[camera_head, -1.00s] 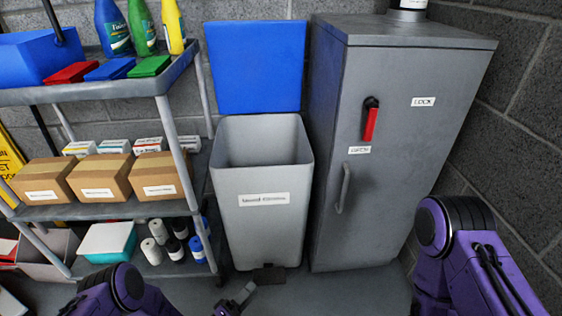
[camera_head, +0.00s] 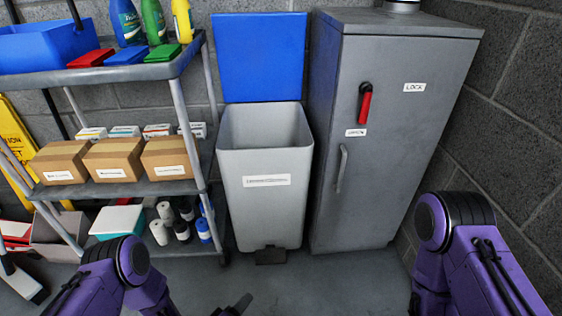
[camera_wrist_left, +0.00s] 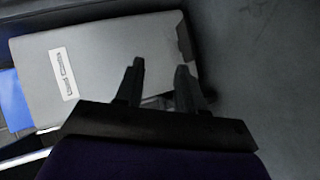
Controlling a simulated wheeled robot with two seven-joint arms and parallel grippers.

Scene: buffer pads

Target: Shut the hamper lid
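The grey hamper (camera_head: 265,215) stands on the floor between a shelf cart and a cabinet, with a white label on its front. Its blue lid (camera_head: 260,57) is raised upright at the back, so the bin's mouth is open. A dark pedal (camera_head: 271,256) is at the foot of its front. My left gripper (camera_head: 238,306) is low in front of the hamper, mostly cut off by the bottom edge. In the left wrist view, its two fingers (camera_wrist_left: 159,72) are apart with nothing visibly between them, with the hamper (camera_wrist_left: 105,60) beyond. My right gripper is out of view.
The shelf cart (camera_head: 110,194) with boxes and bottles stands close at the hamper's left. The grey cabinet (camera_head: 390,150) with a red handle (camera_head: 365,104) stands close at its right. The floor (camera_head: 330,280) in front of the hamper is clear.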

